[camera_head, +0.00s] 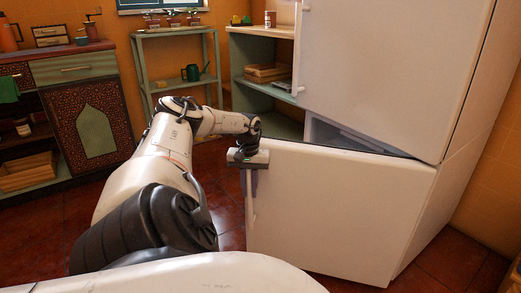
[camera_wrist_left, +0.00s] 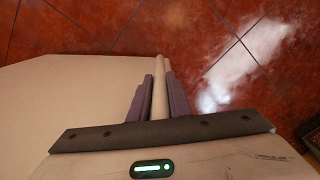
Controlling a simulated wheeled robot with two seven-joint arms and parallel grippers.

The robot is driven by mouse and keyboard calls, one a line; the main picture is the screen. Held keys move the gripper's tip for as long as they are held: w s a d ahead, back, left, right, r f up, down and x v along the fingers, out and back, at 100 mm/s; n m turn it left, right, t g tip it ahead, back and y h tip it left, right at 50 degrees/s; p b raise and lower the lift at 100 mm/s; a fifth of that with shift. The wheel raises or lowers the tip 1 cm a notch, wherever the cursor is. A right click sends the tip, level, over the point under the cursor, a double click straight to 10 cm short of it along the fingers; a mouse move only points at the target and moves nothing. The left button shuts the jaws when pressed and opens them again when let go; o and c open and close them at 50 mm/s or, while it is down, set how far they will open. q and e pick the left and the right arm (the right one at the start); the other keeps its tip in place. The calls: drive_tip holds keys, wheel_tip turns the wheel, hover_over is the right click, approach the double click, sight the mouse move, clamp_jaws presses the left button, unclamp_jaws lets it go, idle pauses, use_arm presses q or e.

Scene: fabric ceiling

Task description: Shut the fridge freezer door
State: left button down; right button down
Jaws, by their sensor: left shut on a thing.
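The white fridge freezer stands at the right in the head view. Its lower freezer door (camera_head: 340,205) is ajar, with a dark gap and part of the inside (camera_head: 345,138) showing above its top edge. The upper door (camera_head: 385,70) is above it. My left gripper (camera_head: 251,178) is at the left edge of the lower door. It is shut on the upright door handle (camera_head: 251,205); the wrist view shows the pale handle bar (camera_wrist_left: 159,75) between the two purple-grey fingers, beside the door's face (camera_wrist_left: 75,105). My right gripper is not in view.
A green shelf unit (camera_head: 240,50) stands behind the door's left side. A green rack (camera_head: 148,70) with a watering can (camera_head: 191,72) and a patterned cabinet (camera_head: 95,130) stand at the back left. Red tiled floor (camera_head: 232,240) shows left of the door.

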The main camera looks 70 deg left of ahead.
use_arm(q)
drive_tip(key=shift+a, duration=0.25)
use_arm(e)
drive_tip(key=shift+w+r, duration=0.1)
use_arm(q)
drive_tip(key=c, duration=1.6)
unclamp_jaws()
drive_tip(key=shift+s, duration=0.1)
drive_tip(key=shift+c, duration=0.2)
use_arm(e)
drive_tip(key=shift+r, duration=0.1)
